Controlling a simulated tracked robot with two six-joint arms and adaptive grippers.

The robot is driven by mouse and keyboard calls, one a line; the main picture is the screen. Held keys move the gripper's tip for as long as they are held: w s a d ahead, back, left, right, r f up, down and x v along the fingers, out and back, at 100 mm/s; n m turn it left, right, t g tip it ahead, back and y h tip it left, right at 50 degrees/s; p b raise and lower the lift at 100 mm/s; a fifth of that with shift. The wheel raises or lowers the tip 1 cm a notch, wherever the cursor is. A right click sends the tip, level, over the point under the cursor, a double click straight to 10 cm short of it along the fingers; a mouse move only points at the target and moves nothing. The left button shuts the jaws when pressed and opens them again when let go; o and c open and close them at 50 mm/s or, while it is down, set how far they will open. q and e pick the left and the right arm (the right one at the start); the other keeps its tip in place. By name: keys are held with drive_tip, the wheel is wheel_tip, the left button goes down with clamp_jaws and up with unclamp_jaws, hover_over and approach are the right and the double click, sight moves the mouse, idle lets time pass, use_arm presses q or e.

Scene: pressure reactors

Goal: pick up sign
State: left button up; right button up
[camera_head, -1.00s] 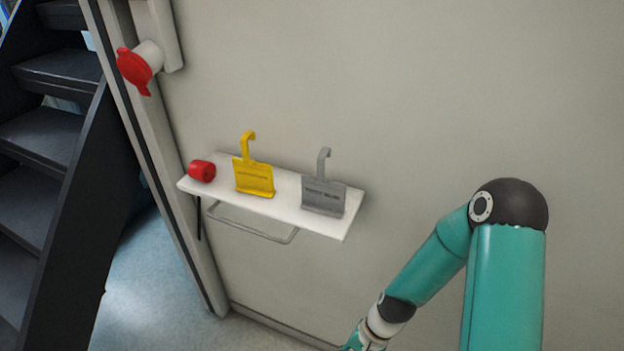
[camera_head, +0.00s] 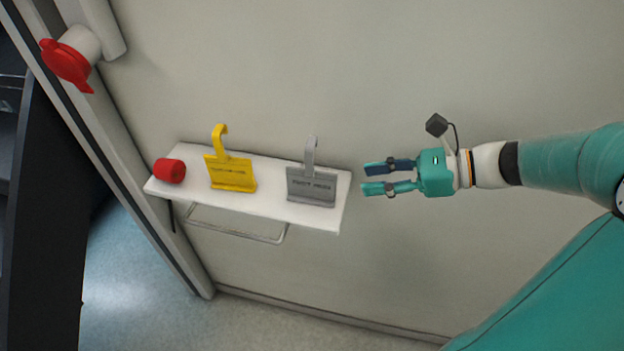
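Two signs with hooked tops stand upright on a white wall shelf (camera_head: 270,208). The yellow sign (camera_head: 231,174) is left of the middle, and the grey sign (camera_head: 311,187) is near the shelf's right end. Both carry small lettering that I cannot read surely. My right gripper (camera_head: 364,179) is just right of the shelf, its fingers pointing left towards the grey sign. Its two fingers are apart with nothing between them, and a gap separates them from the grey sign. My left gripper is not in view.
A red cylindrical object (camera_head: 169,170) lies at the shelf's left end. A metal bar (camera_head: 236,225) hangs under the shelf. A red knob (camera_head: 67,65) sticks out at the upper left, and dark stairs (camera_head: 40,210) stand at far left. The wall above the shelf is clear.

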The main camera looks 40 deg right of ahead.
sight(310, 197)
drive_tip(key=x, duration=0.7)
drive_tip(key=shift+w+a, duration=0.1)
drive_tip(key=x, duration=0.1)
drive_tip(key=p+x, duration=0.1)
drive_tip(key=x, duration=0.2)
drive_tip(key=shift+w+a+r+p, duration=0.2)
drive_tip(key=shift+w+p, duration=0.1)
drive_tip(key=shift+w+a+f, duration=0.2)
drive_tip(key=shift+w+a, duration=0.05)
drive_tip(key=shift+w, duration=0.1)
clamp_jaws()
